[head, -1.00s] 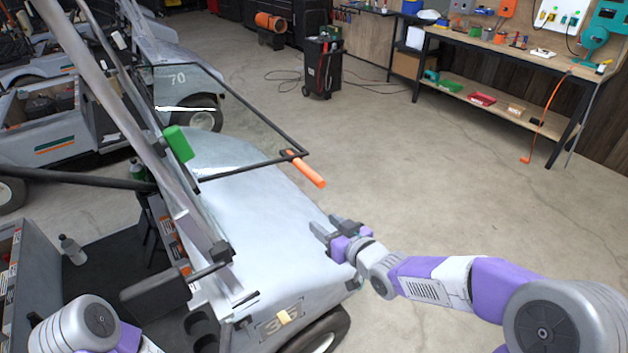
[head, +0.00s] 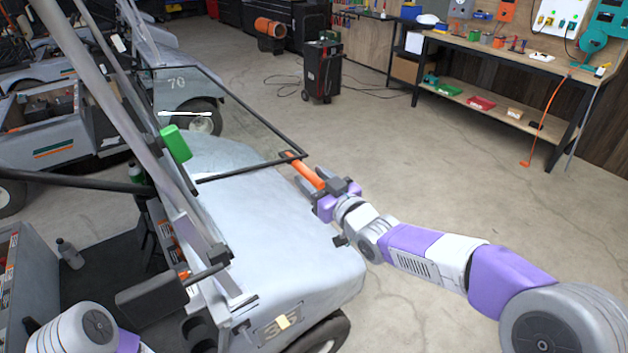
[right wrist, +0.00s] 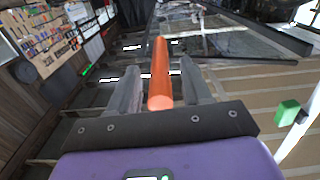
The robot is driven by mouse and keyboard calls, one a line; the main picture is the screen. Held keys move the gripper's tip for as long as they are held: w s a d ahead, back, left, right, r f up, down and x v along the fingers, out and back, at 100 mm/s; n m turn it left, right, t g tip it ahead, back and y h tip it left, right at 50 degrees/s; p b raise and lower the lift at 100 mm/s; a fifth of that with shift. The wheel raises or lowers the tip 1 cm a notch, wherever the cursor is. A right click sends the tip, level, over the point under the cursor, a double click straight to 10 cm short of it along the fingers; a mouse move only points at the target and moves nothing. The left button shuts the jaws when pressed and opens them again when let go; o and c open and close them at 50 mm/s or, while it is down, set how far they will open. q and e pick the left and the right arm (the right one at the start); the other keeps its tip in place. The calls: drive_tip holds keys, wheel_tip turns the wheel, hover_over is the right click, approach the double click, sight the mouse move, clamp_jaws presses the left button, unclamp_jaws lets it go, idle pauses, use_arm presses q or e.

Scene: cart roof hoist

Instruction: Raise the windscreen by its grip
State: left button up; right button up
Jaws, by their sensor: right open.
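The windscreen (head: 232,113) is a clear pane in a dark frame, tilted out over the pale cart's front. Its orange grip (head: 304,169) sticks out from the frame's near right corner. My right gripper (head: 318,184) is at the grip, with its fingers on either side of it. In the right wrist view the grip (right wrist: 160,75) lies between the two open fingers (right wrist: 163,92), and gaps show beside it. My left gripper is out of view.
A green block (head: 176,144) sits on the cart's roof post. The cart's hood (head: 270,230) lies below my right gripper. A workbench (head: 500,52) and a dark wheeled machine (head: 322,70) stand farther back. The floor to the right is clear.

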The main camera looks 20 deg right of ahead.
clamp_jaws()
drive_tip(key=shift+r, duration=0.1)
